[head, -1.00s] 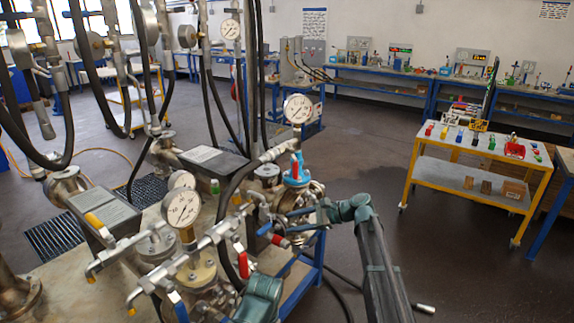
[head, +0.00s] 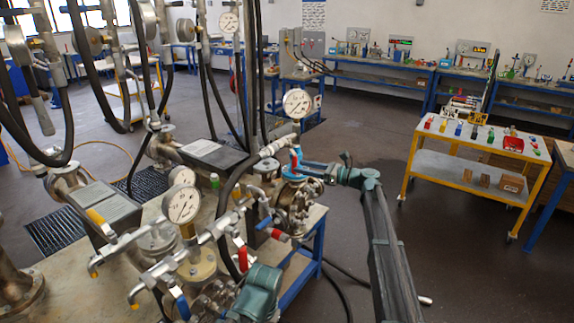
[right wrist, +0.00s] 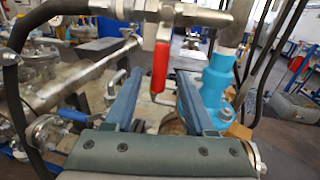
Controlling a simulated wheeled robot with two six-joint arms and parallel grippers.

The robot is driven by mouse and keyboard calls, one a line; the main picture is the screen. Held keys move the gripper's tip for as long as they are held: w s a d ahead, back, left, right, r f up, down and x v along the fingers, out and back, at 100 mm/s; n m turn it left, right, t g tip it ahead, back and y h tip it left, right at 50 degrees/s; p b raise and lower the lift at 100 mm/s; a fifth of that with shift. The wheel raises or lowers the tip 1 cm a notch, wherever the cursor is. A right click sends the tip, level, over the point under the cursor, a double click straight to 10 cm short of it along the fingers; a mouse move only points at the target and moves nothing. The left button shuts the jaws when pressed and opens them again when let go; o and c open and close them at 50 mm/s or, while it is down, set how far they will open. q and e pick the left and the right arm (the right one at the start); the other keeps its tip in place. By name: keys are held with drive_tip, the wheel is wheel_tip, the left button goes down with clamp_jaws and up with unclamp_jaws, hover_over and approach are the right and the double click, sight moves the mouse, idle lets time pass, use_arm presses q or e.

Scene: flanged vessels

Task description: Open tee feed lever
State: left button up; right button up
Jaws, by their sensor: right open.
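The red lever (right wrist: 160,66) hangs down from a metal tee fitting (right wrist: 160,18) in the right wrist view. In the head view a red lever (head: 294,158) shows just above a light blue valve body (head: 293,175). My right gripper (right wrist: 157,88) is open, with one finger on each side of the red lever in the picture. No contact shows, and how deep the lever sits between the fingers cannot be told. In the head view my right gripper (head: 312,170) reaches in from the right beside the blue valve body. My left gripper is not in view.
The blue valve body (right wrist: 218,78) stands close right of the fingers. Pressure gauges (head: 298,103), black hoses and other coloured levers, including another red one (head: 243,259), crowd the bench. A yellow cart (head: 450,155) stands at right.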

drive_tip(key=x, duration=0.6)
drive_tip(key=shift+a, duration=0.4)
drive_tip(key=shift+w, duration=0.15)
clamp_jaws()
idle(1.0)
